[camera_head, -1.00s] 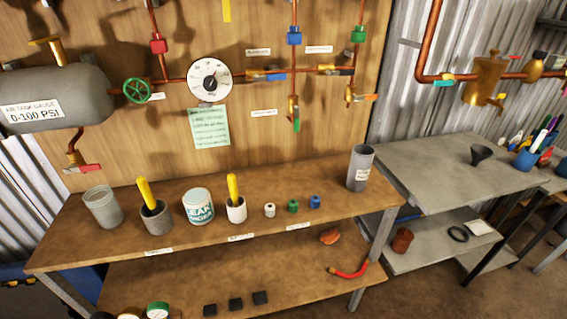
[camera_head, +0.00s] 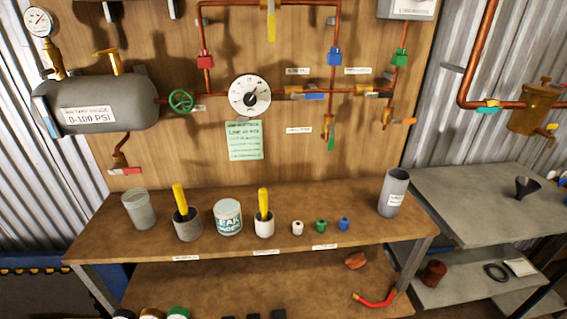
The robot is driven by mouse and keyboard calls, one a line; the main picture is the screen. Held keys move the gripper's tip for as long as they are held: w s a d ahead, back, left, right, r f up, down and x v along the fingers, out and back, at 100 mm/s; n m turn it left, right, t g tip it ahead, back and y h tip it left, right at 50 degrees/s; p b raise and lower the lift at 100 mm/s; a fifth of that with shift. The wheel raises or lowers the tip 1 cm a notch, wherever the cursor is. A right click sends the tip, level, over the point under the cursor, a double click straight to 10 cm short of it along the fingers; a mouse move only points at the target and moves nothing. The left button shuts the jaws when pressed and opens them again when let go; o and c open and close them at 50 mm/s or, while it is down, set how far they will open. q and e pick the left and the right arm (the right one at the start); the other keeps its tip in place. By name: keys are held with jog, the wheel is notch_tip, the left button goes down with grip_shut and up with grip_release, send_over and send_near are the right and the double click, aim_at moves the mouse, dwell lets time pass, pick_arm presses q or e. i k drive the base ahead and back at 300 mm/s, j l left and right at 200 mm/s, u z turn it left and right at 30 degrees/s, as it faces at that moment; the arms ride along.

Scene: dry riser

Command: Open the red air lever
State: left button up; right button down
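A valve with a red lever (camera_head: 125,171) hangs on a copper pipe below the grey air tank (camera_head: 100,105), at the left of the wooden panel. The lever lies about level, across the pipe's lower end. The tank carries a label reading 0-100 PSI. A pressure gauge (camera_head: 40,22) stands on a brass fitting above the tank's left end. A green round handwheel (camera_head: 181,101) sits on the pipe right of the tank. Neither of my grippers is in view.
A wooden bench (camera_head: 285,235) stands below the panel, with a grey pot (camera_head: 139,209), cups with yellow handles, a white tin (camera_head: 228,217) and small fittings on it. Other valves with blue, green and orange levers are on the panel. A grey table (camera_head: 480,200) stands at the right.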

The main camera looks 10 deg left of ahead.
aim_at(116, 170)
jog(key=u, duration=1.3)
